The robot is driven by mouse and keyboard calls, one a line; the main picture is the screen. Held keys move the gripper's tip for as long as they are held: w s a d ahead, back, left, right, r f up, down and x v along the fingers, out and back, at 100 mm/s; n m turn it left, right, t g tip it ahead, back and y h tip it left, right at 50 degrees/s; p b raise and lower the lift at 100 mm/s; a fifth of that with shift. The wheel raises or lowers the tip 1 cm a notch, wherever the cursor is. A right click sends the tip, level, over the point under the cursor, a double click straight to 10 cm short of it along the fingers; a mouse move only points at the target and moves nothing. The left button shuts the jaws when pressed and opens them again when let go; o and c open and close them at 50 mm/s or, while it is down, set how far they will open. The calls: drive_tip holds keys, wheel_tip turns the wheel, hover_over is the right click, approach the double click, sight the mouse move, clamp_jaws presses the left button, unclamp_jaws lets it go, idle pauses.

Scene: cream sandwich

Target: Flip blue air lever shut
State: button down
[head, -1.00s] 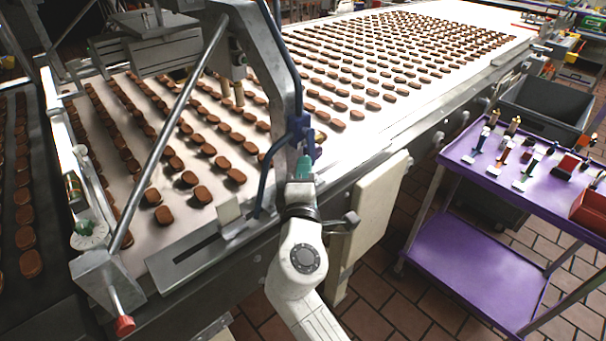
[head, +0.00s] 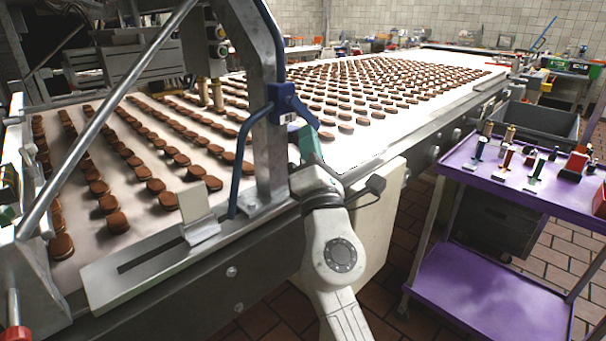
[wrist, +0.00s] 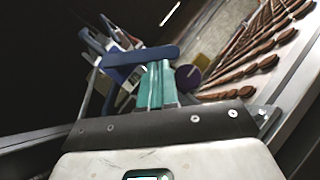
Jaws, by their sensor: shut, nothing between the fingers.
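The blue air valve (head: 283,98) is on the grey metal post above the belt's near edge. Its blue lever (head: 302,112) sticks out to the right and slopes down. In the wrist view the lever (wrist: 140,63) is a blue bar lying across, just beyond my fingertips. My gripper (head: 309,142) has teal fingers and is just below the lever's outer end. The fingers (wrist: 156,68) are shut together with nothing between them. They look very close to the lever; I cannot tell whether they touch it.
A blue hose (head: 240,160) hangs from the valve beside the post (head: 270,165). The conveyor (head: 350,150) carries many brown biscuits behind it. A purple cart (head: 480,170) with small parts stands at the right. A slotted metal plate (head: 140,270) lies at the front left.

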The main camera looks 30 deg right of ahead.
drive_tip(key=shift+w+d+r+n+t+y+b, duration=0.25)
drive_tip(key=shift+d+r+n+t+y+b, duration=0.4)
drive_tip(key=shift+n+y+b, duration=1.7)
drive_tip(key=shift+w+d+r+n+t+y+b, duration=0.35)
drive_tip(key=shift+d+n+y+b, duration=0.35)
drive_tip(key=shift+n+y+b, duration=1.7)
drive_tip(key=shift+w+d+r+n+t+y+b, duration=0.15)
drive_tip(key=shift+d+r+n+t+y+b, duration=0.5)
drive_tip(key=shift+n+y+b, duration=1.7)
drive_tip(key=shift+d+n+h+b, duration=0.15)
drive_tip(key=shift+n+h+b, duration=0.35)
drive_tip(key=shift+h+b, duration=0.1)
drive_tip(key=w+f+b+v, duration=0.1)
drive_tip(key=w+b+v, duration=0.1)
drive_tip(key=v, duration=1.1)
drive_tip(key=shift+f+b, duration=0.4)
drive_tip(key=shift+b, duration=0.25)
